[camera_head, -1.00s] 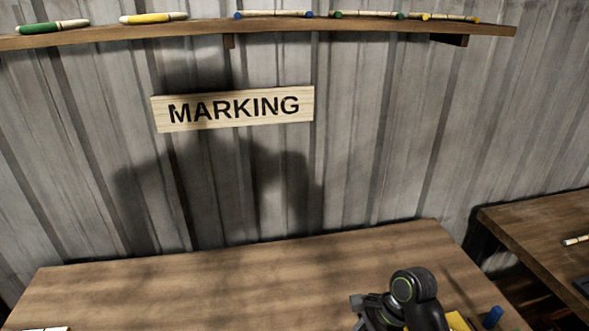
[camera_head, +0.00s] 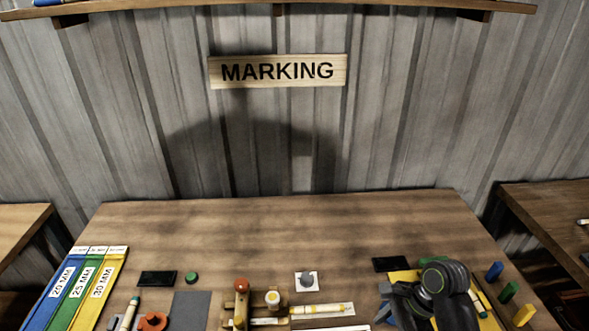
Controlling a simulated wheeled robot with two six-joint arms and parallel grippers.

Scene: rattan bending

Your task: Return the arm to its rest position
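My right arm shows at the lower right of the head view, dark grey with a ringed joint, over the right part of the wooden table (camera_head: 280,215). My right gripper (camera_head: 392,302) is the dark part left of that joint, above or beside a yellow tray (camera_head: 405,275). Its fingers are too dark and cut off to tell if they are open. My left arm and gripper are not in view.
Blue, green and yellow strips (camera_head: 78,290) lie at left. A wooden jig (camera_head: 240,300) with a yellow-marked rod (camera_head: 322,309) stands front middle. Coloured blocks (camera_head: 508,292) stand at right. The table's back is clear. A shelf (camera_head: 350,8) hangs above.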

